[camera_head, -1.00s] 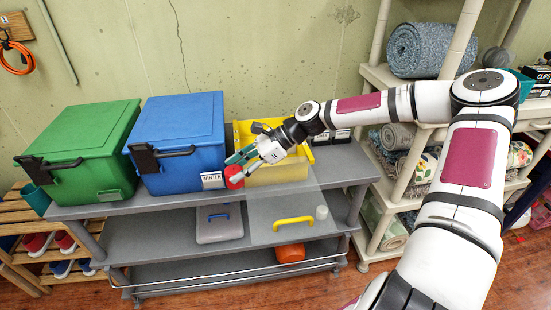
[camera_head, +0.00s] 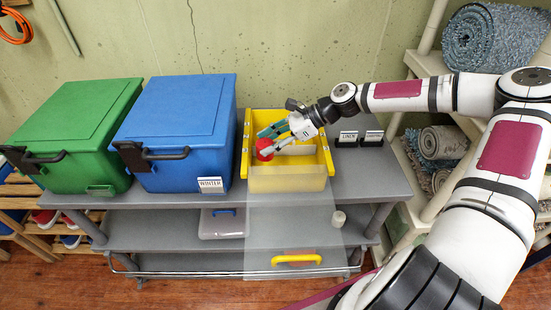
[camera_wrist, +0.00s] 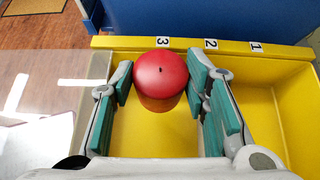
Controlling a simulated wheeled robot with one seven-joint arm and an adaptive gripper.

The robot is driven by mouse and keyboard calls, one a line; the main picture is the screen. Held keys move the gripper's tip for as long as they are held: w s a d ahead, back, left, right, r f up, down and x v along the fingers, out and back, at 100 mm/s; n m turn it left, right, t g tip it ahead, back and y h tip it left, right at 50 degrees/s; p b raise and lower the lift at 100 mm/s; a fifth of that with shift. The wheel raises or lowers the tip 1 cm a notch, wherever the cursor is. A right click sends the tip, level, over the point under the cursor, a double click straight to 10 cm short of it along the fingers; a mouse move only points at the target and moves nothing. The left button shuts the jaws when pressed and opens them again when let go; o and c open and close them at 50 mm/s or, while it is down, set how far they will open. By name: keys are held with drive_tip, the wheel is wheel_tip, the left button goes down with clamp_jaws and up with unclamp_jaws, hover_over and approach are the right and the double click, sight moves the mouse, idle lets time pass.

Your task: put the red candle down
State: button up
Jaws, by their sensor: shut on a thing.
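The red candle (camera_head: 266,150) is a short cylinder with a dark wick. In the wrist view the candle (camera_wrist: 160,74) is upright between both teal finger pads. My gripper (camera_head: 269,141) is shut on it, fingers pointing left in the head view. It holds the candle at the left part of the open yellow bin (camera_head: 246,150). In the wrist view the bin's far rim (camera_wrist: 135,43) carries the numbers 3, 2 and 1, and the candle is in front of the 3. I cannot tell whether the candle touches the bin floor.
A blue box (camera_head: 176,120) labelled WINTER stands close left of the bin, with a green box (camera_head: 82,130) beyond it. Small label cards (camera_head: 348,138) stand to the right. A clear panel with a yellow handle (camera_head: 296,259) extends in front of the bin.

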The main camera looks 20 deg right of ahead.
sight(270, 157)
drive_tip(key=shift+f, duration=3.1)
drive_tip(key=shift+f, duration=0.15)
drive_tip(key=o, duration=0.9)
drive_tip(key=v, duration=1.2)
drive_tip(key=shift+r, duration=0.2)
